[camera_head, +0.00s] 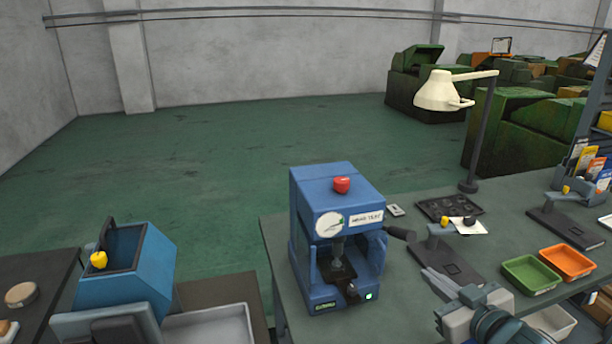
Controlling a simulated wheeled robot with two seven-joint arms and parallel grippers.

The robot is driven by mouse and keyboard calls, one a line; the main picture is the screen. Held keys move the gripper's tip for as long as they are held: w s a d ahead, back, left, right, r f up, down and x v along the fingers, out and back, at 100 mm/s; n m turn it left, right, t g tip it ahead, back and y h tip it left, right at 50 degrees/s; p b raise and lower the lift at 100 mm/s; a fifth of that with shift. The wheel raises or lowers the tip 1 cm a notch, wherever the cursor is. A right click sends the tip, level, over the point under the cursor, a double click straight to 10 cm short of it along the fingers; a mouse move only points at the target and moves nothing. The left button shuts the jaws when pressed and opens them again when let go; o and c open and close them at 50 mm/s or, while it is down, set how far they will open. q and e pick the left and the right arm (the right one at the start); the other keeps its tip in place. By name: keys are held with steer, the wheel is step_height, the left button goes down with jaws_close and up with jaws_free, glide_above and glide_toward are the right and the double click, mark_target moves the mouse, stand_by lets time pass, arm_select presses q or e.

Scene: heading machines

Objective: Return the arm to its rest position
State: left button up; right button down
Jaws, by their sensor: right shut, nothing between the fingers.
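My right gripper (440,284) comes in from the lower right. Its fingers are closed together, with nothing between them, and point up and to the left. It is above the front part of the grey-green workbench (400,292), to the right of the blue press machine (335,235) and apart from it. My left gripper does not show.
The blue press has a red button (342,185) on top. A green tray (530,274) and an orange tray (567,262) lie on the bench to the right. A cream lamp (438,92) stands behind. A blue bin (128,278) is at the left.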

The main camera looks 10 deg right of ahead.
steer(key=s+a+f+m+g+h, duration=0.1)
steer(key=s+a+f+g, duration=0.15)
steer(key=s+f, duration=0.55)
steer(key=s+a+f+g, duration=0.2)
steer(key=s+f+g, duration=0.2)
steer(key=f, duration=0.8)
steer(key=s+a+f+g, duration=0.3)
steer(key=s+a+f, duration=0.25)
steer(key=s, duration=0.25)
steer(key=s+a+f+g, duration=0.2)
steer(key=s+a+f, duration=0.2)
steer(key=s+f, duration=0.25)
step_height(320, 180, down, 29)
steer(key=s+g+b, duration=0.1)
steer(key=s+b, duration=0.1)
steer(key=s+d+f, duration=0.1)
steer(key=s+f, duration=0.8)
steer(key=s+d+f+g, duration=0.1)
steer(key=s+d+f, duration=0.1)
steer(key=s+f, duration=0.7)
steer(key=shift+d+n+b, duration=0.25)
steer(key=shift+n+b, duration=0.05)
steer(key=shift+b, duration=0.1)
steer(key=shift+g, duration=0.25)
stand_by(0.4)
